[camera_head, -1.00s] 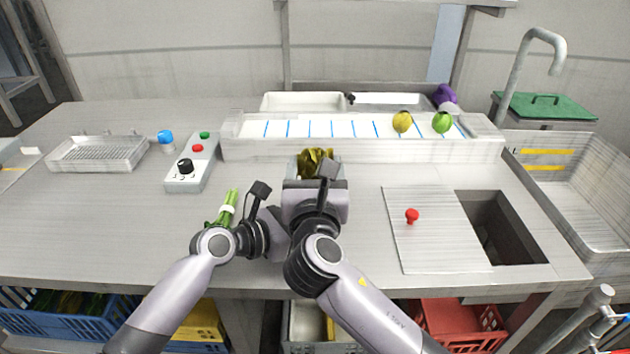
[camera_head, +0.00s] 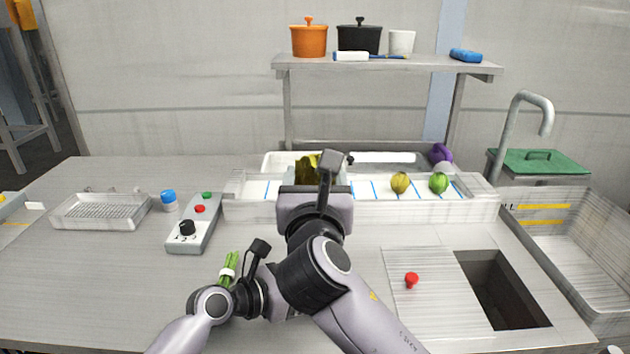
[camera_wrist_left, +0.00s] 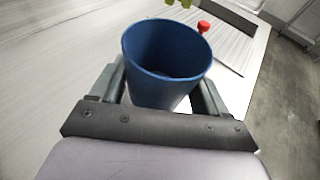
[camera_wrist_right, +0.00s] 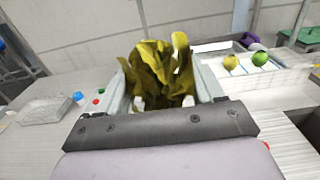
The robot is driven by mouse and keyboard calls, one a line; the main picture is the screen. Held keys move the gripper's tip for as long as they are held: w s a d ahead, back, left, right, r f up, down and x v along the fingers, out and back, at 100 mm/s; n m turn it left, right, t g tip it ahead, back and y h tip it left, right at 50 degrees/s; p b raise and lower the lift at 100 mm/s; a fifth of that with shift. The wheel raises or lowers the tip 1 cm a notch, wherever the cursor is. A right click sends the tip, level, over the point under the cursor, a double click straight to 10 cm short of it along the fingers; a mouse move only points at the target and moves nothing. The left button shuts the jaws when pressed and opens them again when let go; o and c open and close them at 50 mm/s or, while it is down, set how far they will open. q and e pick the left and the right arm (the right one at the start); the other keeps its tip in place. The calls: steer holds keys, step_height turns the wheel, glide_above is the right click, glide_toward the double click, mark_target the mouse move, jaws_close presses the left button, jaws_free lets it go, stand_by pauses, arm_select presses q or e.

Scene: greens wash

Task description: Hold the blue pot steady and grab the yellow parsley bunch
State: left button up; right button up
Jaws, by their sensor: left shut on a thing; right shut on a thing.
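The blue pot (camera_wrist_left: 165,75) stands between the fingers of my left gripper (camera_wrist_left: 162,92), which is shut on it. Its open mouth faces up and its inside looks empty. In the head view the pot and left fingers are hidden behind my right arm. The yellow parsley bunch (camera_wrist_right: 155,72) is between the fingers of my right gripper (camera_wrist_right: 162,92), which is shut on it. In the head view the bunch (camera_head: 306,165) shows just beyond the right gripper (camera_head: 315,185). Leaf tips (camera_wrist_left: 180,3) show above the pot in the left wrist view.
A green bunch with a white band (camera_head: 228,270) lies near my left arm. A control box (camera_head: 193,225), blue-capped jar (camera_head: 168,199) and wire tray (camera_head: 100,210) stand left. A long trough (camera_head: 450,208) runs behind. A red-knobbed panel (camera_head: 425,290) and an opening (camera_head: 503,290) lie right.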

arm_select(q)
steer(key=shift+r, duration=0.2)
arm_select(e)
steer(key=shift+r, duration=0.2)
arm_select(q)
steer(key=o, duration=0.8)
steer(key=shift+a, duration=0.15)
